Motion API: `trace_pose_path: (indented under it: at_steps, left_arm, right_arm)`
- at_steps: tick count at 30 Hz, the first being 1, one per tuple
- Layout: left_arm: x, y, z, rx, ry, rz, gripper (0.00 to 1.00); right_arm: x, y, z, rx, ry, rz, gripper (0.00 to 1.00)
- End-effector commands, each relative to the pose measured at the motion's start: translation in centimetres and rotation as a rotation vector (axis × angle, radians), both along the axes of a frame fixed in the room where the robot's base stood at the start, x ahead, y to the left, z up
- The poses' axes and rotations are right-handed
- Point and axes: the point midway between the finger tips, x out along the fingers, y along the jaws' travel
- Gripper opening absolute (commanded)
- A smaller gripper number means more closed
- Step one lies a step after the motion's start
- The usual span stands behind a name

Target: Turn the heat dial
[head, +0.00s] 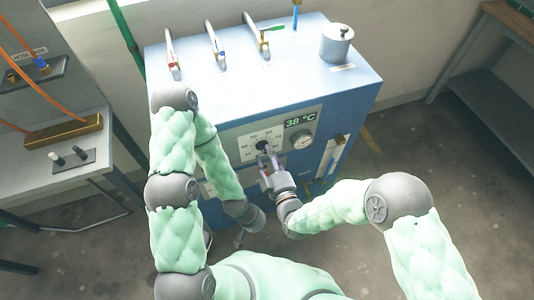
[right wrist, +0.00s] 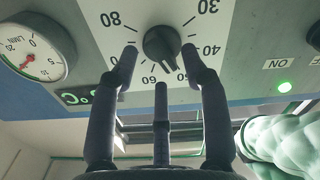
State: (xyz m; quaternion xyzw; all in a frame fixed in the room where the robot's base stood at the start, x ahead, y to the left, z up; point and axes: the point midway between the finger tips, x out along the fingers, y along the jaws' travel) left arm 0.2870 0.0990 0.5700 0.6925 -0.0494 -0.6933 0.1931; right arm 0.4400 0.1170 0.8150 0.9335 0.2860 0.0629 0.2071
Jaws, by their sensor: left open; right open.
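The heat dial is a black knob (right wrist: 162,46) on a white scale plate marked with numbers; the plate (head: 247,145) also shows on the front of the blue cabinet in the head view. My right gripper (head: 268,163) is open in front of the dial. In the right wrist view its fingertips (right wrist: 160,52) stand on both sides of the knob, with gaps; contact is not visible. The green display (head: 300,119) reads 38 °C. My left gripper (head: 243,234) hangs low in front of the cabinet, away from the dial, small and partly hidden by its arm.
A grey bench (head: 60,175) is at left.

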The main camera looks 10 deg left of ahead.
Motion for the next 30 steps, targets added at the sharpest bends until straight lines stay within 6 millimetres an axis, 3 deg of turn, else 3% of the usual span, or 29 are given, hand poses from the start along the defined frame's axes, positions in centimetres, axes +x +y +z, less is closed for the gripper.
trace_pose_path:
  at_steps: [15,21,30]
  left_arm:
    - [0.0,0.0,0.0,0.000,0.000,0.000,0.51]
    - [0.0,0.0,0.0,0.000,0.000,0.000,0.51]
    - [0.0,0.0,0.0,0.000,0.000,0.000,0.51]
  right_arm:
    - [-7.6,-5.2,0.0,0.000,0.002,-0.002,0.46]
    - [-8.7,-5.9,0.0,-0.001,0.001,0.000,0.46]
    - [-8.8,-6.0,0.0,-0.001,0.001,0.000,0.46]
